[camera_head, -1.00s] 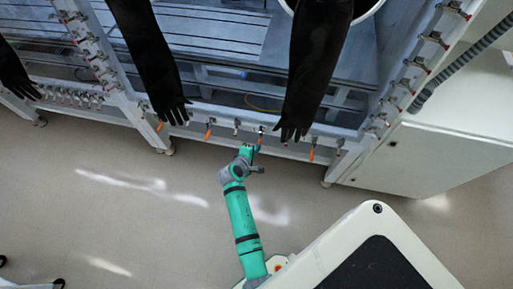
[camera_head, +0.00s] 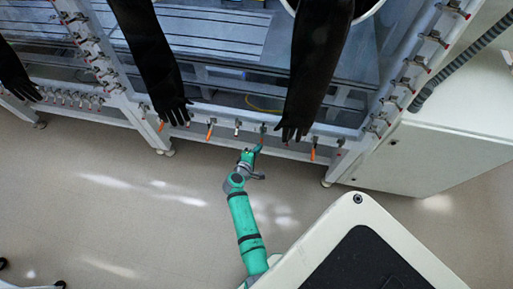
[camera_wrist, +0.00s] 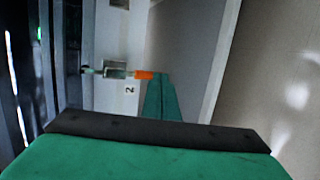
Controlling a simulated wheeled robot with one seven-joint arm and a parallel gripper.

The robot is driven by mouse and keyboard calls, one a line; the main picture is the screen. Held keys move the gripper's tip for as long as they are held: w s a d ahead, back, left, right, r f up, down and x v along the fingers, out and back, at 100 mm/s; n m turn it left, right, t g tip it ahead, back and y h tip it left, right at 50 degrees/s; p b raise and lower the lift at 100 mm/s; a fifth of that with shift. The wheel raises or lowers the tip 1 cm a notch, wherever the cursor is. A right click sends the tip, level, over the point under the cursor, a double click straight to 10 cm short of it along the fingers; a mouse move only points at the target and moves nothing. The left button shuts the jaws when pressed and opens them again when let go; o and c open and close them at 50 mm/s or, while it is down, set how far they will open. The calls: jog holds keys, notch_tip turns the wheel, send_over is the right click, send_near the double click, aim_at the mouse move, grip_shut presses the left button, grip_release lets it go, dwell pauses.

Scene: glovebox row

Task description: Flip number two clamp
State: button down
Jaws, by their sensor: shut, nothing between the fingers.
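The number two clamp (camera_wrist: 115,73) shows in the wrist view beside a white label with a "2". It has a metal body and an orange handle (camera_wrist: 143,75) pointing right. My gripper (camera_wrist: 160,78) is shut, and its green fingertips meet the handle's free end in the picture; I cannot tell whether they touch. In the head view the clamp (camera_head: 263,128) is on the front rail, and my gripper (camera_head: 259,147) is just below it, hiding most of its handle.
Other clamps line the rail, with orange handles to the left (camera_head: 209,131) and right (camera_head: 313,152). A black glove (camera_head: 305,90) hangs just right of the clamp, another (camera_head: 165,85) to the left. A white cabinet (camera_head: 440,155) stands at right. The floor below the rail is clear.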

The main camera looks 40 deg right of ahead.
jog(key=shift+w+d, duration=0.1)
dwell(0.7)
jog(key=shift+r, duration=0.1)
jog(key=shift+r, duration=0.65)
jog(key=s+a, duration=0.2)
jog(key=a, duration=0.4)
jog(key=s+a+r, duration=0.1)
jog(key=s+a, duration=0.2)
jog(key=a, duration=0.3)
jog(key=shift+s+a+r, duration=0.25)
jog(key=shift+s+a, duration=0.05)
jog(key=shift+a, duration=0.05)
jog(key=shift+a, duration=0.1)
